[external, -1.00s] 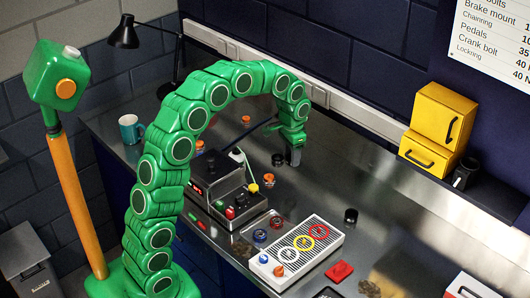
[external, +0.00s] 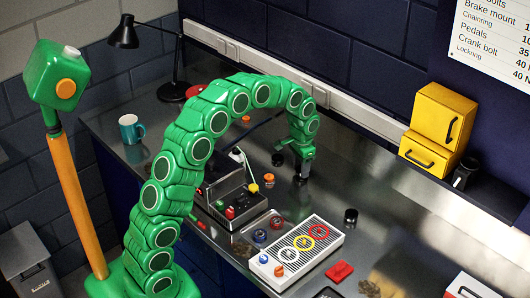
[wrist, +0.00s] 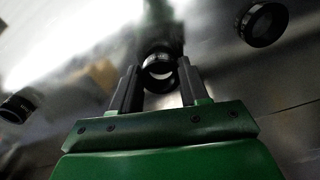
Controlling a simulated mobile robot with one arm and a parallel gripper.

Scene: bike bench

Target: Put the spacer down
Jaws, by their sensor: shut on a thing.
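The spacer is a short black ring (wrist: 158,66) between my two fingertips in the wrist view. My gripper (external: 300,173) points down over the steel bench top in the external view. It is shut on the spacer, which shows as a small dark shape (external: 300,181) at the fingertips. The fingers hide part of it. I cannot tell whether its underside touches the bench or hangs just above it.
Another black ring (external: 277,159) stands left of my gripper, and one more (external: 351,215) to the right. An orange-topped part (external: 268,179) is close on the left. A white tray with coloured rings (external: 318,262) lies in front. Bare bench (external: 375,190) extends right.

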